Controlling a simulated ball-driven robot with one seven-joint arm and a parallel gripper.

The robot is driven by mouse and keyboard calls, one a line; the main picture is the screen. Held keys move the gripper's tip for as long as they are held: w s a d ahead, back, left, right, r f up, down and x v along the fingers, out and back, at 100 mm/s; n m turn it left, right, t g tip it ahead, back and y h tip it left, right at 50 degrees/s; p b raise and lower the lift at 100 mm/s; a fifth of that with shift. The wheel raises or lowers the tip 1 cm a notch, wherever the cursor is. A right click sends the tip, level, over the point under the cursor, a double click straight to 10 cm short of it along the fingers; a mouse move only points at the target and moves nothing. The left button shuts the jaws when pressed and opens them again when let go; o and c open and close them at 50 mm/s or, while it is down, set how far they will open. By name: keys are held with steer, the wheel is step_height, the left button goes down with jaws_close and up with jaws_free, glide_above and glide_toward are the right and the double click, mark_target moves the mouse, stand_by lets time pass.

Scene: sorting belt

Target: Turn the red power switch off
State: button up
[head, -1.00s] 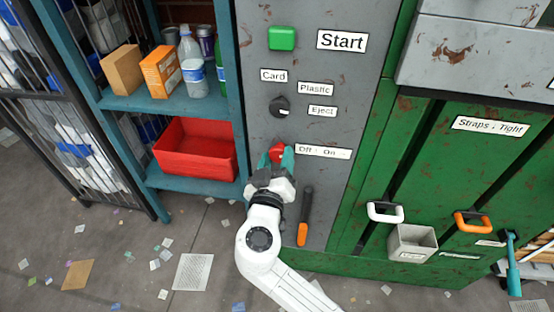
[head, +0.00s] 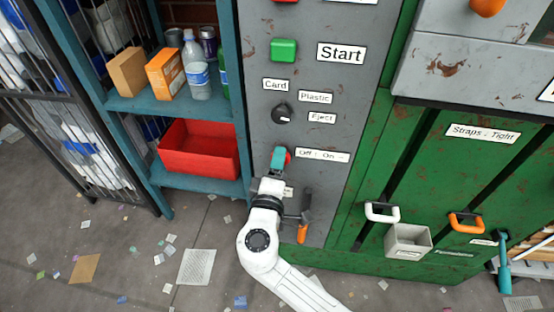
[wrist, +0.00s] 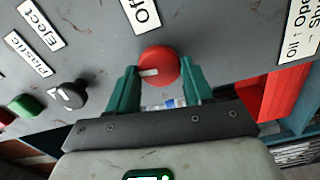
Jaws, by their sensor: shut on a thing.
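The red power switch (head: 289,157) is a round knob on the grey panel, left of the "Off : On" label (head: 322,155). In the head view my teal fingers (head: 279,158) hide most of it. In the wrist view the red knob (wrist: 160,60) sits between my two gripper fingers (wrist: 156,84), one on each side. My gripper is shut on it. A short white mark on the knob's face points left in the wrist view. Part of the "Off" label (wrist: 146,12) shows above the knob there.
The black Card/Plastic/Eject knob (head: 282,113) and green Start button (head: 284,50) are above on the panel. A lever with an orange handle (head: 302,233) hangs close to the right of my wrist. A shelf with a red bin (head: 198,165) stands to the left.

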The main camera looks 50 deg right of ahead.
steer(key=shift+n+p, duration=0.35)
steer(key=shift+n, duration=0.55)
steer(key=shift+f, duration=0.1)
steer(key=o, duration=1)
steer(key=v, duration=1)
steer(key=shift+s+a, duration=0.2)
steer(key=shift+a, duration=0.15)
